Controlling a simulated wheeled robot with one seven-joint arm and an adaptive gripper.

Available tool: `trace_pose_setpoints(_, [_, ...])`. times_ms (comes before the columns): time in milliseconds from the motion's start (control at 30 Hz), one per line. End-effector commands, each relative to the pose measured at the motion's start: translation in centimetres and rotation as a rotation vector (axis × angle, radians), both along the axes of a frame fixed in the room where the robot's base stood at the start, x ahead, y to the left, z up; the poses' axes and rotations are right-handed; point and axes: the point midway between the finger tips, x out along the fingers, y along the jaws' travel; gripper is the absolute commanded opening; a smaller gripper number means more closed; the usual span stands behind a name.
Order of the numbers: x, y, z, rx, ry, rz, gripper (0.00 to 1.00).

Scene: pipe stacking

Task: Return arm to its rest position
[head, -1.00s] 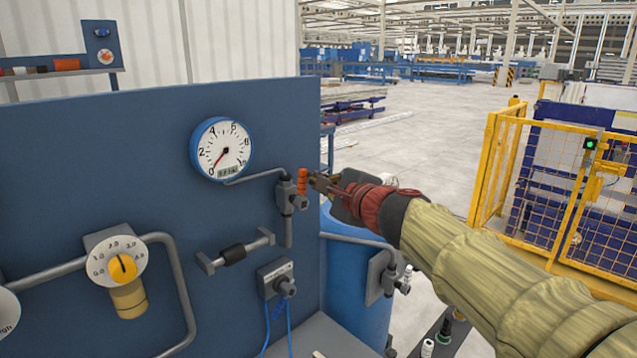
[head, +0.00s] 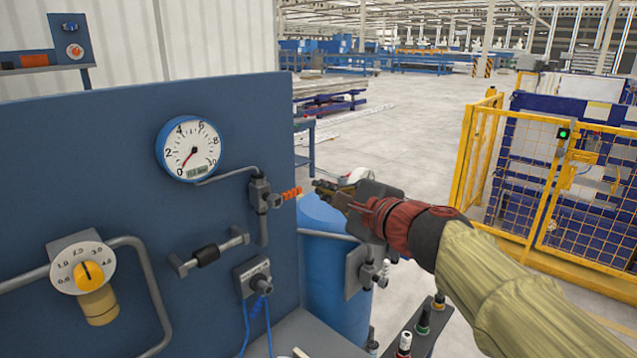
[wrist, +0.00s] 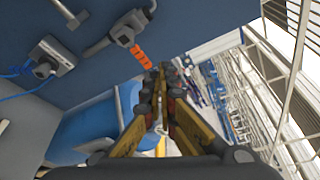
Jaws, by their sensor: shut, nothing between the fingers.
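My gripper (head: 318,188) is at the end of my sleeved arm, right of the blue panel (head: 110,150). It is shut and holds nothing. Its tips are a short gap to the right of an orange valve handle (head: 291,194), which sticks out from a grey valve (head: 263,195) on the panel. In the wrist view the shut fingers (wrist: 160,72) point up the picture, with the orange handle (wrist: 141,56) just left of the tips, apart from them.
A round gauge (head: 190,149) and a yellow knob (head: 89,271) are on the panel. A blue tank (head: 335,275) stands below my gripper. A yellow mesh fence (head: 515,190) stands to the right. Open floor (head: 410,130) lies beyond.

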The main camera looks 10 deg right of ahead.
Motion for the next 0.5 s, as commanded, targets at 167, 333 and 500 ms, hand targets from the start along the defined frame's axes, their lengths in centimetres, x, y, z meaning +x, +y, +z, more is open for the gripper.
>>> trace_pose_setpoints(167, [-0.37, -0.07, -0.01, 0.000, 0.000, 0.000, 0.00])
trace_pose_setpoints(333, [-0.34, -0.06, 0.00, 0.000, 0.000, 0.001, 0.00])
trace_pose_setpoints(500, [-0.51, 0.44, -0.15, -0.047, -0.010, 0.028, 0.00])
